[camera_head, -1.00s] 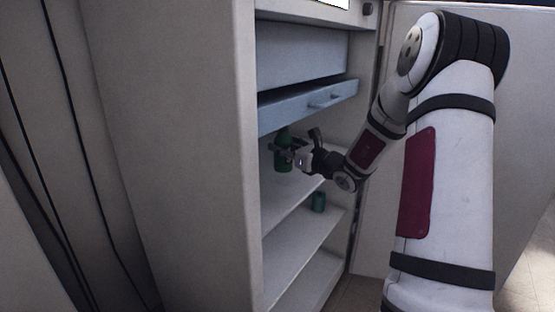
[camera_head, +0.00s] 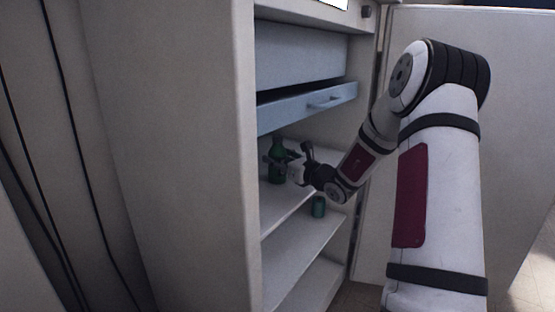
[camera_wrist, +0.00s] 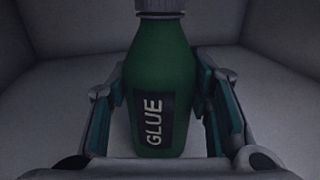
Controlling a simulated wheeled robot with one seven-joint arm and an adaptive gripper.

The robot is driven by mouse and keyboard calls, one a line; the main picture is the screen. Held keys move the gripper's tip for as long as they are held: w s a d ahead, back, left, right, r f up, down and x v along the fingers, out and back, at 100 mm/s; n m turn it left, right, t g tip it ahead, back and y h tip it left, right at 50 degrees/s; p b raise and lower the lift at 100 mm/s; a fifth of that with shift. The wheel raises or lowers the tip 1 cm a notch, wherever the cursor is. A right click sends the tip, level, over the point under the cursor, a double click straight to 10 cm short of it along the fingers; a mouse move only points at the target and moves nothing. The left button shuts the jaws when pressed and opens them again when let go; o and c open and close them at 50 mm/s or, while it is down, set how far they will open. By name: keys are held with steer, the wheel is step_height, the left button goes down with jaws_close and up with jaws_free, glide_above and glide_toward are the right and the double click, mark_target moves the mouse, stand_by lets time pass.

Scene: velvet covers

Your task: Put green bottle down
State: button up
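The green bottle (camera_head: 277,166) stands upright on the upper open shelf of the cabinet, or just at its surface. My gripper (camera_head: 276,161) reaches in from the right. In the wrist view its two fingers (camera_wrist: 162,85) flank the bottle on both sides, with the tips close against its body; the gripper seems shut on it. Contact at the pads is hard to see in the dim light.
A blue-grey drawer (camera_head: 310,105) hangs above the bottle, partly pulled out. The cabinet's side panel (camera_head: 190,170) is to the left. The bottle's shelf looks otherwise clear.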

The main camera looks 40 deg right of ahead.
steer(key=o, duration=0.4)
steer(key=shift+r, duration=0.2)
steer(key=s+p, duration=0.1)
steer(key=s, duration=0.3)
steer(key=s+d+p, duration=0.1)
steer(key=s, duration=0.3)
steer(key=s+p, duration=0.1)
steer(key=s, duration=0.3)
steer(key=shift+d, duration=0.15)
